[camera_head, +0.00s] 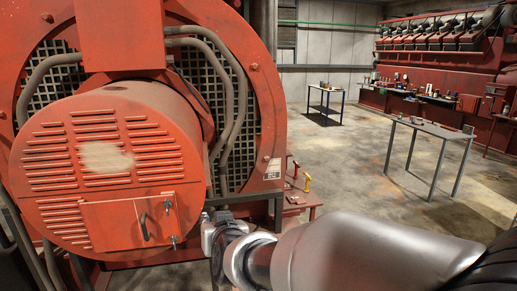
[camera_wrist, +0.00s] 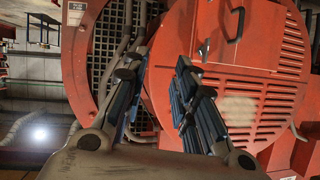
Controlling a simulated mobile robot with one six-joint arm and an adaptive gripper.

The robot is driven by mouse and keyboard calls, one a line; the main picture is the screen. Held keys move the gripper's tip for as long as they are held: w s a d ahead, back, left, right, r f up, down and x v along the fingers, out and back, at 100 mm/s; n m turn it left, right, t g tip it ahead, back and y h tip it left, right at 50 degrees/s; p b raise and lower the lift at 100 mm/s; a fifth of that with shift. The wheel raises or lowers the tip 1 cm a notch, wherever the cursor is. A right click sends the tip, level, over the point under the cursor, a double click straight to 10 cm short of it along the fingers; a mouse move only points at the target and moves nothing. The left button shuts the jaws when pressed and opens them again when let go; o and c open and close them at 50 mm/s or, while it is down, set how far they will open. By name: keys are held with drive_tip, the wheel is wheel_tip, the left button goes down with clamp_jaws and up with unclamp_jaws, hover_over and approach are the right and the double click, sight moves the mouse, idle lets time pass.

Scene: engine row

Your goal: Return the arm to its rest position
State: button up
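My gripper (camera_head: 207,218) is at the end of my grey arm, which reaches in from the lower right of the head view. It is beside the lower right of the red drum-shaped engine housing (camera_head: 100,165). In the wrist view my gripper (camera_wrist: 162,60) shows two dark fingers apart with nothing between them. The red housing (camera_wrist: 262,100) is beyond the fingers, with its hatch handle (camera_wrist: 240,22) near the top. Whether the gripper touches the housing I cannot tell.
Grey hoses (camera_head: 232,90) run over the dark grille right of the housing. A small red bench (camera_head: 305,205) with tools stands behind my arm. Two tables (camera_head: 440,130) (camera_head: 326,88) stand on the concrete floor. A long red engine (camera_head: 440,75) lines the back right. Open floor (camera_head: 350,165) lies between.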

drive_tip(key=s+d+f+m+g+h, duration=0.1)
drive_tip(key=s+d+g, duration=0.3)
drive_tip(key=s+d, duration=0.8)
drive_tip(key=s+d+f+m+g+h, duration=0.1)
drive_tip(key=s+d+f+g+h, duration=0.2)
drive_tip(key=s+d, duration=0.9)
drive_tip(key=s, duration=0.7)
drive_tip(key=shift+s+d+f+m+g+h, duration=0.15)
drive_tip(key=shift+d+f+m+g+h, duration=0.15)
drive_tip(key=shift+d+m+g+h, duration=0.1)
